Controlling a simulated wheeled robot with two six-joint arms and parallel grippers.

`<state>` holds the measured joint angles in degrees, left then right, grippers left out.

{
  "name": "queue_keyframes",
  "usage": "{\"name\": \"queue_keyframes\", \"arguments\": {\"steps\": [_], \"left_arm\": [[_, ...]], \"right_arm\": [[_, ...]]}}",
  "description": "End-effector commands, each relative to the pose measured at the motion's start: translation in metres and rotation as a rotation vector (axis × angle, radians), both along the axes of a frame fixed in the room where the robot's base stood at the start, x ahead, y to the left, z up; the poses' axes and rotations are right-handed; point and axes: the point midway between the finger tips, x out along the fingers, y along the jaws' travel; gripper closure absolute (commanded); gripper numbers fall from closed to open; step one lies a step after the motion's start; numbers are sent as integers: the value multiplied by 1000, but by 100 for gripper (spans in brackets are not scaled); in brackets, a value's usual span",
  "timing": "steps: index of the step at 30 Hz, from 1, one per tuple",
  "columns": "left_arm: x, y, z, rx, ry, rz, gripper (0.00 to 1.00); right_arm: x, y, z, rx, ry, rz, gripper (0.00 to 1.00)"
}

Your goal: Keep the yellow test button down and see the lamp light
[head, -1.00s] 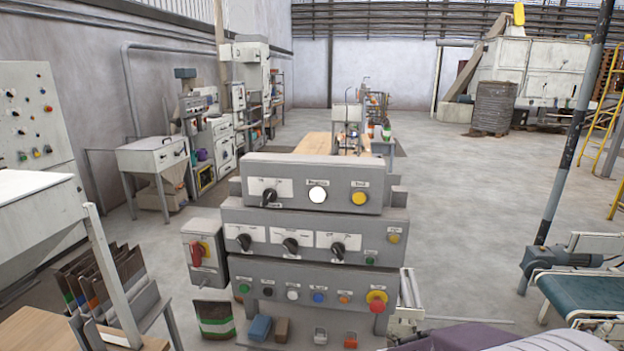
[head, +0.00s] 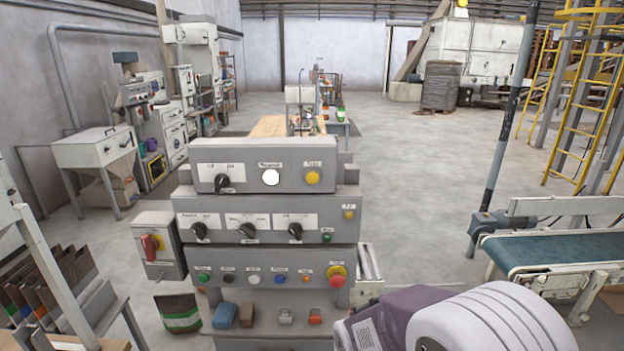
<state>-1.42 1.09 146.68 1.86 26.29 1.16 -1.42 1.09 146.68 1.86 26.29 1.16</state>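The yellow button (head: 313,178) sits at the right end of the top control box (head: 345,177), under a small label that is too blurred to read surely. A round white lamp or button (head: 270,177) is left of it and looks bright white; I cannot tell whether it is lit. A smaller yellow button (head: 349,215) is on the middle box. Nothing touches the yellow button on the top box. A purple and white arm part, apparently mine, is at the bottom right, well below and right of the panel. No fingertips of either gripper show.
Black knobs fill the middle box (head: 265,222). Several coloured buttons and a red mushroom button (head: 337,281) are on the lower box. A red-handled switch box (head: 158,245) stands left. A green conveyor (head: 560,249) is at right.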

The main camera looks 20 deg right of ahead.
Motion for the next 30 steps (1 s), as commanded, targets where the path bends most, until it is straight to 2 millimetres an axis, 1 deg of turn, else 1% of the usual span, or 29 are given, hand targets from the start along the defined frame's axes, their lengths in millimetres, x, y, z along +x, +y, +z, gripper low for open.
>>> {"name": "queue_keyframes", "arguments": {"steps": [2,3,5,6,30], "left_arm": [[0,0,0,0,0,0,64],[0,0,0,0,0,0,64],[0,0,0,0,0,0,64],[0,0,0,0,0,0,64],[0,0,0,0,0,0,64]], "right_arm": [[0,0,0,0,0,0,66],[0,0,0,0,0,0,78],[0,0,0,0,0,0,94],[0,0,0,0,0,0,100],[0,0,0,0,0,0,100]]}}
